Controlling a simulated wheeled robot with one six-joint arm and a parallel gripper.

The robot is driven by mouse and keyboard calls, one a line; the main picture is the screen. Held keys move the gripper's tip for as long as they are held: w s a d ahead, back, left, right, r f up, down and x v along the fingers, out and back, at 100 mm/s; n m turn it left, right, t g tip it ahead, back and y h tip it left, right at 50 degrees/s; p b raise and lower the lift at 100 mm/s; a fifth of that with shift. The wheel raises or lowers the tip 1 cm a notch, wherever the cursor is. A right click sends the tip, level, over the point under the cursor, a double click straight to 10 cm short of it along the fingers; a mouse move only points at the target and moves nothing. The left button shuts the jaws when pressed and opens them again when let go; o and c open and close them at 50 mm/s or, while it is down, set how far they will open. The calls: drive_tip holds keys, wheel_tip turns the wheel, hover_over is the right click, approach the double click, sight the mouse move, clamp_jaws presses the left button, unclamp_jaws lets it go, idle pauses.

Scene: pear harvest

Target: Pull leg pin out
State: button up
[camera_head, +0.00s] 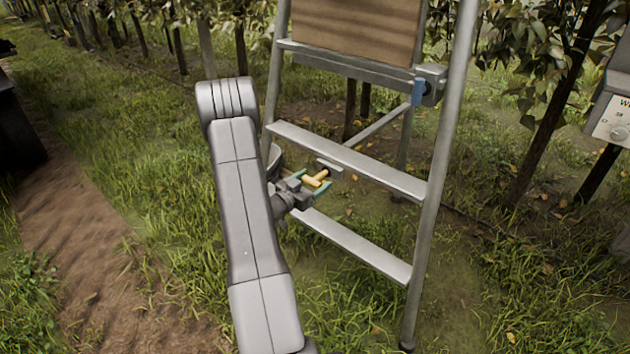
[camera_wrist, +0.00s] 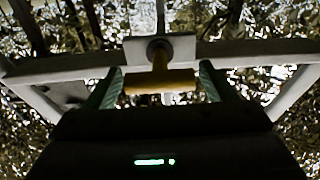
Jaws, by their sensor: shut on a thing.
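The leg pin has a yellow T-shaped handle (camera_head: 316,180) and sits between two rungs of the metal ladder (camera_head: 350,158). My gripper (camera_head: 308,187) reaches in from the left and is shut on the pin's handle. In the wrist view the two green-lined fingers (camera_wrist: 160,86) press on the two ends of the yellow crossbar (camera_wrist: 160,81). The handle's stem runs up to a dark round hole in a pale bracket (camera_wrist: 160,47) on a crossbar. How deep the pin sits in the bracket is hidden.
A cardboard box (camera_head: 357,28) stands on the ladder's upper shelf, with a blue clip (camera_head: 418,92) at its right. A grey control box (camera_head: 612,118) is at the right edge. Trees stand behind, and grass and a dirt path (camera_head: 80,220) lie left.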

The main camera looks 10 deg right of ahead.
sight(320, 177)
drive_tip(key=o, duration=1.3)
drive_tip(key=shift+s+a, duration=0.15)
drive_tip(key=shift+a, duration=0.05)
drive_tip(key=p+v, duration=0.2)
drive_tip(key=v, duration=1.1)
drive_tip(key=shift+s+a, duration=0.25)
drive_tip(key=shift+a, duration=0.05)
drive_tip(key=b+x, duration=0.1)
drive_tip(key=x, duration=1.6)
drive_tip(key=shift+a+b, duration=0.1)
drive_tip(key=shift+b, duration=0.3)
